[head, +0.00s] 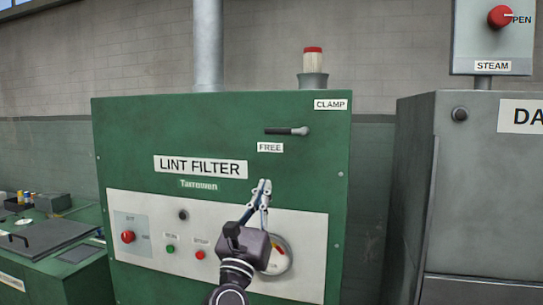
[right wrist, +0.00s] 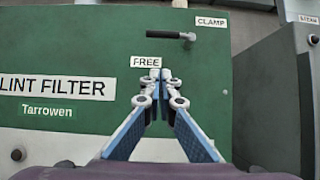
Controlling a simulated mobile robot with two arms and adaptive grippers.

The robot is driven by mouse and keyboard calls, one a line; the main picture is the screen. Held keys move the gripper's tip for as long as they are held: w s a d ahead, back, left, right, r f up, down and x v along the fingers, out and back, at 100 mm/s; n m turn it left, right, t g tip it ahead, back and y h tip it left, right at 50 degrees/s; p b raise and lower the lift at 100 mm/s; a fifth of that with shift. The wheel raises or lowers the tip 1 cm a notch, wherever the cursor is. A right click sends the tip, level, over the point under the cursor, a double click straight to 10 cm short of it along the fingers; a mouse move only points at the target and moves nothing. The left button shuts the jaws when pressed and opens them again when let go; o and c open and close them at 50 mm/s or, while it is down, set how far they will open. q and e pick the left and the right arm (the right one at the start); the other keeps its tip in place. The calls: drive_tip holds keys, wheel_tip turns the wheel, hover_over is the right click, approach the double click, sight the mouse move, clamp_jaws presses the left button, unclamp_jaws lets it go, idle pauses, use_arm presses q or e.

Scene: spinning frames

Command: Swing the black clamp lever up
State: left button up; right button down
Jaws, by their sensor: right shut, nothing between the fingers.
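The black clamp lever (head: 287,131) sits on the green lint filter cabinet's front, lying about level. Its pivot end is at the right and its arm points left, near the FREE label (head: 270,147). The CLAMP label (head: 331,105) is above and to the right. The lever also shows in the right wrist view (right wrist: 172,35), above my fingertips. My right gripper (head: 264,183) is shut and empty, below the lever and apart from it in the picture. In the right wrist view its fingertips (right wrist: 160,75) overlap the FREE label's lower edge. My left gripper is not in view.
The green cabinet (head: 135,130) carries a white panel (head: 145,207) with red and green buttons and a gauge (head: 277,258) partly behind my right gripper. A grey machine (head: 480,200) stands at the right. The front around the lever is clear.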

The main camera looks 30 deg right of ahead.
sight(286, 131)
drive_tip(key=p+x, duration=0.2)
drive_tip(key=x, duration=0.2)
drive_tip(key=r+p+x, duration=0.1)
drive_tip(key=p+x, duration=0.1)
drive_tip(key=x, duration=0.2)
drive_tip(key=s+a+r+p+x, duration=0.1)
drive_tip(key=p+x, duration=0.1)
drive_tip(key=x, duration=0.2)
drive_tip(key=shift+w+d+r, duration=0.15)
drive_tip(key=shift+w+r, duration=0.05)
drive_tip(key=shift+r, duration=0.2)
drive_tip(key=shift+f, duration=0.1)
